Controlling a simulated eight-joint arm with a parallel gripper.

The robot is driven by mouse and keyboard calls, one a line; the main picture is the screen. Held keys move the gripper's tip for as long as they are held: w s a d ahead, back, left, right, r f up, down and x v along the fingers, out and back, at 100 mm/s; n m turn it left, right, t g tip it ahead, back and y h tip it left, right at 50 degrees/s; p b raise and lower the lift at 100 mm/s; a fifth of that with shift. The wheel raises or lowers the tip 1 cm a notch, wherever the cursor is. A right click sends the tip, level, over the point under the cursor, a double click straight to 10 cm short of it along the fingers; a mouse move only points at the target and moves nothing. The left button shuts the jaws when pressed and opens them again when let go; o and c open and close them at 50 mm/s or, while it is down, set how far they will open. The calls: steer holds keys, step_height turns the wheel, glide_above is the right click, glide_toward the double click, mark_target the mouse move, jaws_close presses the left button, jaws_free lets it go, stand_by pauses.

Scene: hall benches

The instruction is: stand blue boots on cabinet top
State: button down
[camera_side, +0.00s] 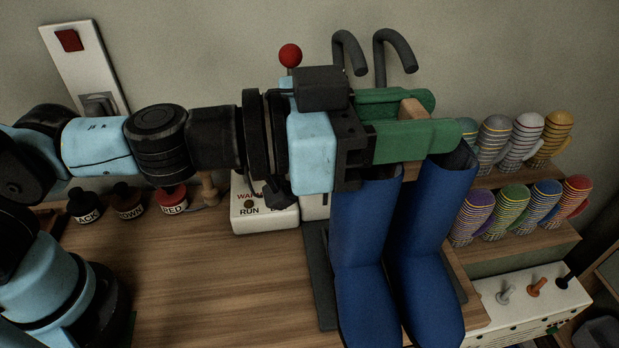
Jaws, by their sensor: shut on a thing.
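The pair of blue boots (365,228) is upright at the right of the wooden top, toes toward the camera, with the toe ends cut off by the lower edge. My gripper (411,117) has green fingers closed at the boots' upper ends, with a tan piece between them. The near finger hides part of the tops. I cannot tell whether the soles touch anything. A wooden top (200,270) spreads below my arm. I cannot tell whether it is the cabinet top.
A dark plate (318,275) lies behind the boots, and grey hooked pipes (393,48) rise behind my gripper. Striped mittens (512,212) stand on shelves at right. A switch box (530,302) is lower right. Small labelled pots (130,203) line the back left. The middle wood is clear.

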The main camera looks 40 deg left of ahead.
steer(key=shift+w, duration=0.15)
steer(key=w+a+f, duration=0.4)
steer(key=w+f, duration=0.6)
steer(key=shift+w+a+f, duration=0.25)
steer(key=shift+a+f, duration=0.05)
steer(key=shift+a, duration=0.05)
steer(key=shift+f, duration=0.1)
stand_by(0.4)
steer(key=c, duration=0.7)
jaws_free()
steer(key=shift+f, duration=0.1)
steer(key=v, duration=1.1)
steer(key=shift+a, duration=0.15)
steer(key=shift+s+a, duration=0.3)
steer(key=shift+s, duration=0.05)
steer(key=shift+c, duration=0.4)
